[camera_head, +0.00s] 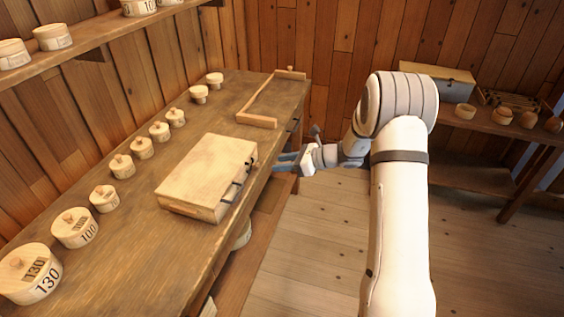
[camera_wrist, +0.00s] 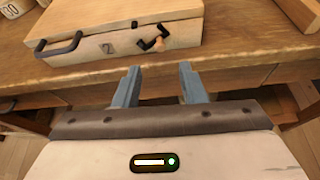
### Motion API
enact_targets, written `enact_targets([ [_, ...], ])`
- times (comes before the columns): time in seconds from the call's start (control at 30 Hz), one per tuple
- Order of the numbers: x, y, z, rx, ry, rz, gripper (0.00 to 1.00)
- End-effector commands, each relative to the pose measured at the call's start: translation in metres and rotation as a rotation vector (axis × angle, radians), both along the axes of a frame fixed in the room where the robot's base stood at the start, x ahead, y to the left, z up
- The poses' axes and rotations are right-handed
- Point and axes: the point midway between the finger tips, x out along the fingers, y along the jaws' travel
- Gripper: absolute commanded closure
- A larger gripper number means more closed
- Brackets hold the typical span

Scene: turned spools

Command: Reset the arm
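My arm reaches forward past the right side of the long wooden bench (camera_head: 150,255). My gripper (camera_head: 277,162) is at the bench's front edge, below the top, just beyond a closed wooden case (camera_head: 208,172). In the wrist view, my gripper (camera_wrist: 160,85) shows two blue-grey fingers apart, with nothing between them. The case (camera_wrist: 120,30) lies on the bench ahead of the fingers, with a dark handle and a latch on its front. The fingers look apart from the case.
A row of round lidded wooden boxes, the largest marked 130 (camera_head: 30,275), stands along the bench's wall side. A wooden frame piece (camera_head: 256,120) lies at the far end. A side table (camera_head: 470,178) at right holds a box (camera_head: 437,80) and small pots. Open floor (camera_head: 320,255) lies between.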

Motion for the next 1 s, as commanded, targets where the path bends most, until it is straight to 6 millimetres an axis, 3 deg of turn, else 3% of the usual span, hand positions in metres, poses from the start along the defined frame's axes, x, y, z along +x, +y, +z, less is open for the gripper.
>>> enact_targets([
  [0.23,-0.001,0.001,0.002,-0.004,-0.004,0.005,0.63],
  [0.37,-0.024,0.004,0.025,-0.085,-0.077,0.097,0.63],
  [0.67,-0.133,-0.002,0.089,-0.44,-0.383,0.511,0.63],
  [1.0,-0.253,-0.047,0.128,-0.856,-0.722,1.015,0.63],
])
